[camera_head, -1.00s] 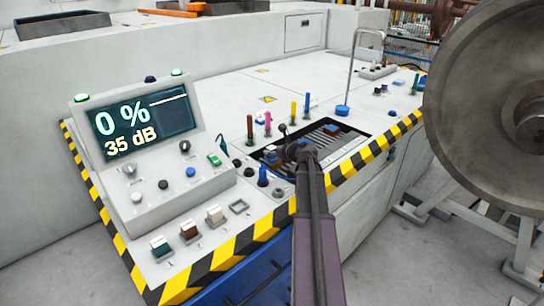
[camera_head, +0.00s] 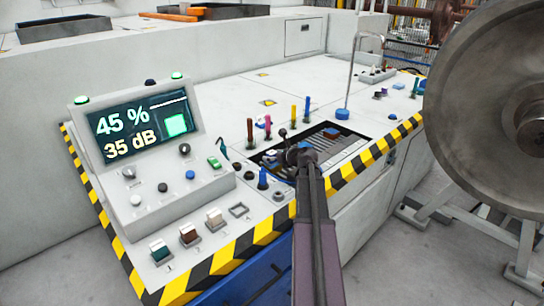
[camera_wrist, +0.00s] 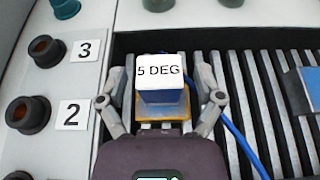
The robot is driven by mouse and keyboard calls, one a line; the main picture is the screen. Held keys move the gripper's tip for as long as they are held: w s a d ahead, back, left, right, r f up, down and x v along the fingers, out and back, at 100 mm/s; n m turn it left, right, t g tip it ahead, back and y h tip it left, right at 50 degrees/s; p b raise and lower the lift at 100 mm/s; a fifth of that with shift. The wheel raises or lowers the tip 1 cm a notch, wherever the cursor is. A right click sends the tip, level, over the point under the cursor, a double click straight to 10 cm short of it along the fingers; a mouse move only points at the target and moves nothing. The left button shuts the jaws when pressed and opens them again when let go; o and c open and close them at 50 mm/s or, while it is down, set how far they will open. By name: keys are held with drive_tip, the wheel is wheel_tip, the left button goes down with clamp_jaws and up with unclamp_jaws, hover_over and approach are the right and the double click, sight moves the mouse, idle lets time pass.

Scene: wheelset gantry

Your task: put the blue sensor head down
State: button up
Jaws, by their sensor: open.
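The blue sensor head (camera_wrist: 162,97), with a white top marked "5 DEG", is upright in the middle of the wrist view. An amber base shows under it, and a blue cable (camera_wrist: 232,130) runs off to its right. My gripper (camera_wrist: 161,84) is open, with one finger on each side of the head; I cannot tell whether either finger touches it. The head is over the dark slatted tray (camera_wrist: 206,62), near its left edge. In the head view my gripper (camera_head: 300,157) is low over this recessed tray, and it hides what is directly beneath it.
Round sockets marked 2 (camera_wrist: 28,115) and 3 (camera_wrist: 46,50) line the left of the tray. Another blue block (camera_wrist: 299,92) lies on the slats at right. A display (camera_head: 142,126) reads 45 % and 35 dB. Upright coloured pens (camera_head: 268,127) stand behind the tray.

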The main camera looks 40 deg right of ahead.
drive_tip(key=shift+r, duration=0.15)
drive_tip(key=shift+s+r, duration=0.1)
drive_tip(key=shift+s, duration=0.05)
drive_tip(key=shift+p+v, duration=2.45)
drive_tip(key=shift+v, duration=3.4)
drive_tip(key=shift+s, duration=0.1)
